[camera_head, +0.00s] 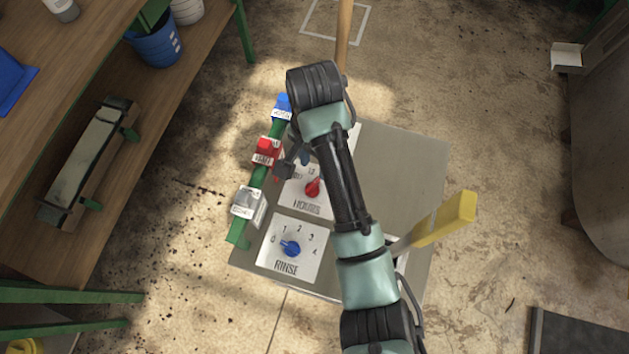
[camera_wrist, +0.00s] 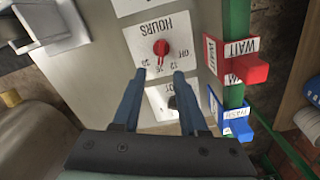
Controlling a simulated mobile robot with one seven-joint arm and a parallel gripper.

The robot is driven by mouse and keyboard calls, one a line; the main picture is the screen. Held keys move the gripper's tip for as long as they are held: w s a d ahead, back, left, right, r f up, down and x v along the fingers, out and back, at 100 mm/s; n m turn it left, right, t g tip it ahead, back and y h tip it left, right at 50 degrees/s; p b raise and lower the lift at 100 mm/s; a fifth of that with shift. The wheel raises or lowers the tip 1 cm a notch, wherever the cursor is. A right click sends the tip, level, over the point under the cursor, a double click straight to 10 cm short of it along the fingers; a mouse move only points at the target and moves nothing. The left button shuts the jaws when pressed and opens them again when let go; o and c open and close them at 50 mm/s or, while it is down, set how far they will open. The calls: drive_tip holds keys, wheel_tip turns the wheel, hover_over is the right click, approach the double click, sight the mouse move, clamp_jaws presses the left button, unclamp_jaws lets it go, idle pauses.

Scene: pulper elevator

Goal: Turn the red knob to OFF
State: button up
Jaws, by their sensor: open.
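The red knob (camera_head: 313,188) sits on a white plate marked HOURS (camera_head: 306,207) on a grey panel. In the wrist view the red knob (camera_wrist: 161,47) is in clear sight, just beyond my fingertips, on the upside-down HOURS plate (camera_wrist: 141,37). A red pointer reaches from it toward the small scale marks; the exact mark is too small to tell. My gripper (camera_wrist: 158,75) is open and empty, its two blue-grey fingers apart and no finger on the knob. In the head view my gripper (camera_head: 296,163) is partly hidden by my arm, above the panel near the plate.
A dark knob (camera_wrist: 174,103) on another plate shows between my fingers. A red WAIT block (camera_head: 267,150), a blue block (camera_head: 283,107) and a grey block (camera_head: 249,203) line a green rail. The RINSE plate has a blue knob (camera_head: 291,249). A yellow handle (camera_head: 446,219) stands right.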

sight(314, 183)
drive_tip(key=shift+w+f+b, duration=0.1)
drive_tip(key=shift+f+b, duration=4.75)
drive_tip(key=shift+b, duration=0.3)
drive_tip(key=shift+c, duration=0.3)
clamp_jaws()
